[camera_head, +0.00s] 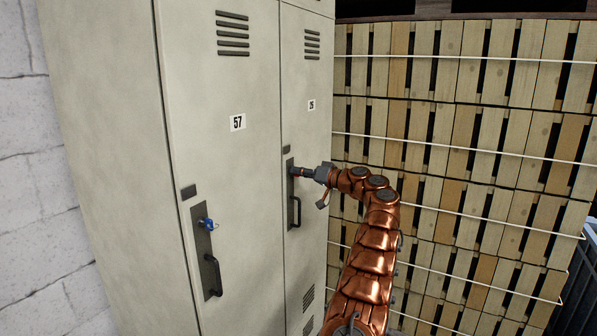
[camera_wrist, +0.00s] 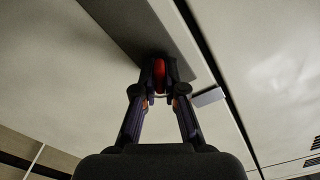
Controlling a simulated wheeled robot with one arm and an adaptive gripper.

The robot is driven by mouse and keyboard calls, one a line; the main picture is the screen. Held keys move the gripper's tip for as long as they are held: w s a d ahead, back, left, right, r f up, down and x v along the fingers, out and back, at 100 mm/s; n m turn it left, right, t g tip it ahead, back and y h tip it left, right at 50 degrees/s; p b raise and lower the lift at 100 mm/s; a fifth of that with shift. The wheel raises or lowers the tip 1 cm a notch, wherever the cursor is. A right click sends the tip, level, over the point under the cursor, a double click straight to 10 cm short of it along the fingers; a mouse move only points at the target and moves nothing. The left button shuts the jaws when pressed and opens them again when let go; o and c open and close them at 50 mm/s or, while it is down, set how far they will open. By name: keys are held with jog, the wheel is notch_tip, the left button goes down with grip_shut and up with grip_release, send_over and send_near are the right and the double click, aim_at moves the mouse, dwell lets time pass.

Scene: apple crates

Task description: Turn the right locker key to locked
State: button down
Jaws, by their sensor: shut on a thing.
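The right locker door (camera_head: 305,100) carries a small number label and a dark lock plate (camera_head: 291,207) with a handle below. My gripper (camera_head: 298,172) is at the upper part of this plate. In the wrist view my gripper (camera_wrist: 159,82) is shut on the red key (camera_wrist: 158,72), with a finger on each side of its head. The key sits against the dark plate (camera_wrist: 140,35). In the head view the key is hidden by my gripper. How far the key is turned cannot be told.
The left locker door (camera_head: 220,110), labelled 57, has a blue key (camera_head: 207,224) in its plate and a dark handle (camera_head: 215,276). Stacked wooden crates (camera_head: 470,150) with white straps stand right of the lockers. A pale brick wall (camera_head: 30,170) is on the left.

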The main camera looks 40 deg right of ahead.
jog(key=shift+w+a+r+m+p, duration=0.1)
jog(key=shift+r+m+p, duration=0.1)
jog(key=shift+m+p, duration=0.65)
jog(key=m+p, duration=0.3)
jog(key=m, duration=0.1)
jog(key=shift+f+m, duration=0.15)
jog(key=shift+m, duration=0.2)
jog(key=m+p, duration=0.2)
jog(key=m, duration=0.3)
jog(key=shift+f+p, duration=0.25)
jog(key=shift+p, duration=0.15)
jog(key=c, duration=1.2)
grip_release()
jog(key=shift+c, duration=0.2)
